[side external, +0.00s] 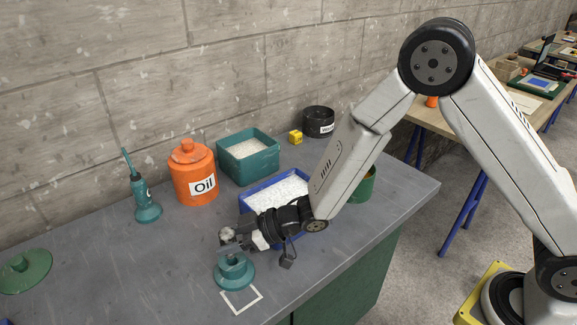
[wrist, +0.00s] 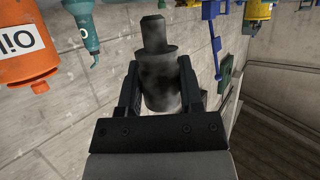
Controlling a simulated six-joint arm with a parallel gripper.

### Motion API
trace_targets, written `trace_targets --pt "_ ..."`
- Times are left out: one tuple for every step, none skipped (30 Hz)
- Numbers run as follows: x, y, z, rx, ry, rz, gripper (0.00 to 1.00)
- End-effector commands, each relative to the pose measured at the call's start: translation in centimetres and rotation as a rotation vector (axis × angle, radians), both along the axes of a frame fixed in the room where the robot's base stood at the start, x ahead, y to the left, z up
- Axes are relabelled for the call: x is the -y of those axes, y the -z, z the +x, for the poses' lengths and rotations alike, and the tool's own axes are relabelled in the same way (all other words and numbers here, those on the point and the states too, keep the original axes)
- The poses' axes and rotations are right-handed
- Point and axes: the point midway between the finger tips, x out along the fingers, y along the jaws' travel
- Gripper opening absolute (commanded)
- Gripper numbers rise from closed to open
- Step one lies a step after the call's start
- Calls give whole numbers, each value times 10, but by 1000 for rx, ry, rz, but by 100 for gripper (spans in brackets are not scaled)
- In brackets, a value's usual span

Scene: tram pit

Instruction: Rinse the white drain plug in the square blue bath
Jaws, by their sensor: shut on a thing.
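My gripper (side external: 230,240) is shut on the white drain plug (side external: 227,233), to the left of the square blue bath and above the counter. In the wrist view the plug (wrist: 160,80) sits between the two fingers (wrist: 160,88); it looks grey with dark smudges and has a narrower stem at one end. The square blue bath (side external: 244,207) stands on the counter and holds white, foamy-looking contents. My forearm and wrist hide part of its front and right side.
A teal tub (side external: 248,168) with white contents, an orange Oil canister (side external: 193,178) and a teal oil can (side external: 147,208) stand behind. A green lid (side external: 24,270) lies far left.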

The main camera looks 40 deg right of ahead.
Motion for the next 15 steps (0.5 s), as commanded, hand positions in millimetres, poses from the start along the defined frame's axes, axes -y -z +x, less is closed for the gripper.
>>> trace_targets --pt "0 5 0 -2 1 0 0" --pt "0 8 0 -2 1 0 0" --pt "0 12 0 -3 1 1 0" --pt "0 15 0 -3 1 0 0" --pt "0 18 0 -3 1 0 0" --pt "0 21 0 -3 1 -1 0" --pt "0 24 0 -3 1 -1 0" --pt "0 26 0 -2 1 0 0" --pt "0 28 0 -1 0 1 0" --pt "0 29 0 -1 0 1 0" --pt "0 30 0 0 0 1 0" --pt "0 31 0 0 0 1 0" --pt "0 32 0 0 0 1 0" --pt "0 32 0 0 0 1 0" --pt "0 31 0 0 0 1 0"
